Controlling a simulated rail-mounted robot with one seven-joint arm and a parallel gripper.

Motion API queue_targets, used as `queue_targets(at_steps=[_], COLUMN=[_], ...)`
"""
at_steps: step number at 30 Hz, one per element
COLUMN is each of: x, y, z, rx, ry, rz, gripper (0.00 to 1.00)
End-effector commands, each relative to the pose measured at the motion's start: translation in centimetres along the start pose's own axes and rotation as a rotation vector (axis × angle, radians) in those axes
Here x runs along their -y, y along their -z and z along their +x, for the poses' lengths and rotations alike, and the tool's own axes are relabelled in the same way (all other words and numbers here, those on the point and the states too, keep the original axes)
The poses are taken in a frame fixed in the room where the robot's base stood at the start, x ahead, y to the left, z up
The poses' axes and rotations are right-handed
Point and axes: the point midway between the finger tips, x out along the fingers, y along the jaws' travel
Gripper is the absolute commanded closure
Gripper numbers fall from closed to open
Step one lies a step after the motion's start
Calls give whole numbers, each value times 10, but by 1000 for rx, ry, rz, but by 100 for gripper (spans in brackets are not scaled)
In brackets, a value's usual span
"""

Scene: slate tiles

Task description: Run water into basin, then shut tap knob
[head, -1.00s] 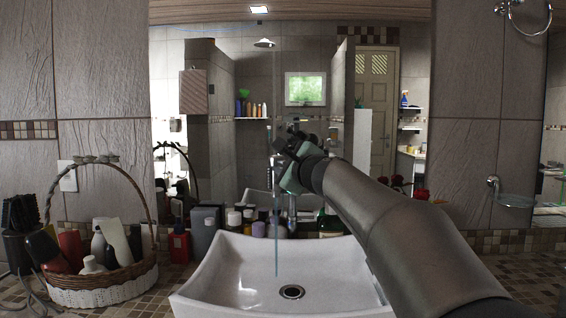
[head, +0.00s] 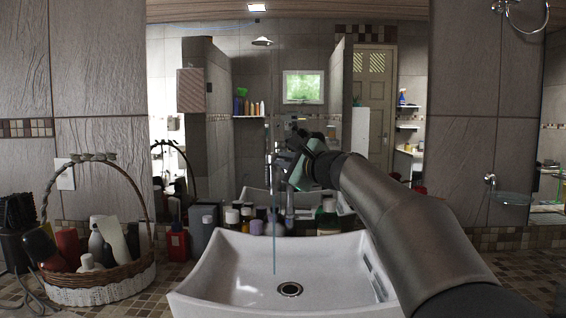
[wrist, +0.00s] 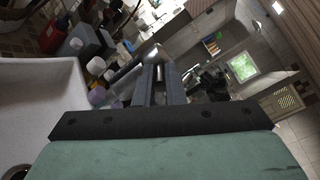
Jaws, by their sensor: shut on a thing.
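The white basin (head: 215,262) sits on the counter with its round drain (head: 289,289) in the middle. A thin bluish streak of water (head: 274,245) runs down into it in the head view. My gripper (head: 280,152) is above the back of the basin, at the top of the tap (head: 290,205). In the wrist view my gripper (wrist: 160,88) is shut on the metal tap knob (wrist: 158,70), held between the dark fingers. The knob is mostly hidden by my gripper in the head view. The wrist view shows the basin (wrist: 40,110) at left.
Several bottles (head: 240,215) stand close together behind the basin, near the tap. A wicker basket (head: 100,285) with toiletries is at the left, beside a dark brush holder (head: 15,240). A large mirror (head: 225,160) rises behind. A glass soap dish (head: 512,197) is on the right wall.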

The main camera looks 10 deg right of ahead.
Motion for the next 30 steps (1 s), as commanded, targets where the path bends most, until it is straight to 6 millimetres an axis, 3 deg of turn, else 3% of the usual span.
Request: queue_targets(at_steps=[15,30], x=[24,30], y=[18,29], z=[7,17], rx=[397,682], ry=[-267,-457], rz=[7,4], gripper=[100,100])
